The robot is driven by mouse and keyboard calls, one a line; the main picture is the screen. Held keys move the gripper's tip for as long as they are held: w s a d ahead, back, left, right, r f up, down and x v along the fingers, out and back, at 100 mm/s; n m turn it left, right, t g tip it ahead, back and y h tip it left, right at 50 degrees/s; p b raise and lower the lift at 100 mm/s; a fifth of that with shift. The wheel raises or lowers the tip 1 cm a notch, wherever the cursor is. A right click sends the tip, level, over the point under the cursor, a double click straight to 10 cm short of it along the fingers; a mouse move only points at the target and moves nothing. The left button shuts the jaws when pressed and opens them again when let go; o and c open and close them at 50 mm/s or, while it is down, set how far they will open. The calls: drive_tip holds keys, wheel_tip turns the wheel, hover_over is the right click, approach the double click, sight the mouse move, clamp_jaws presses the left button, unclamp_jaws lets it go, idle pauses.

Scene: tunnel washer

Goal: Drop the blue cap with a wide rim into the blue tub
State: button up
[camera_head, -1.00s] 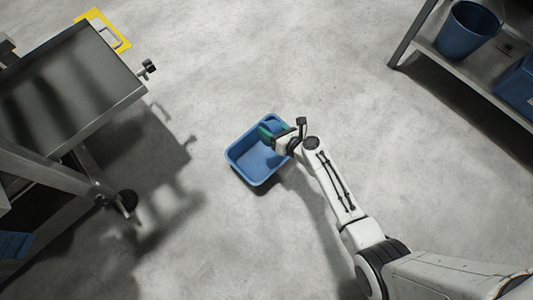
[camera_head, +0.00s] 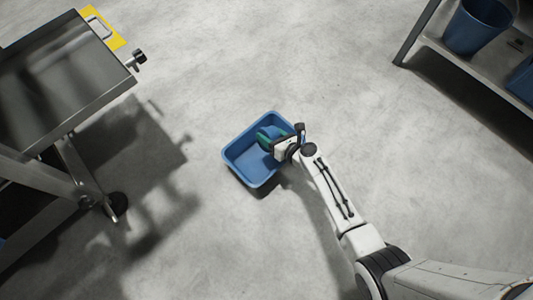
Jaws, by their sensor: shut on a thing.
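The blue tub (camera_head: 233,152) sits on the grey floor near the middle of the view. My gripper (camera_head: 266,138) is over the tub's upper right part, with its green fingers pointing left into the tub's outline. It is shut on the blue cap (camera_head: 274,131), of which only a small darker blue patch shows beside the fingers. The cap's wide rim cannot be made out clearly against the blue tub. How high the cap is above the tub's floor cannot be told.
A metal table (camera_head: 60,85) on a wheeled frame stands at the left, with a yellow item (camera_head: 103,30) behind it. A metal shelf (camera_head: 430,40) with a blue bucket (camera_head: 475,28) is at the upper right. The floor around the tub is clear.

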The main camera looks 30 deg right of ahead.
drive_tip(key=shift+r, duration=0.1)
drive_tip(key=o, duration=1.3)
drive_tip(key=p+v, duration=0.5)
drive_tip(key=v, duration=0.5)
drive_tip(key=shift+s+d+r, duration=0.1)
drive_tip(key=shift+s, duration=0.25)
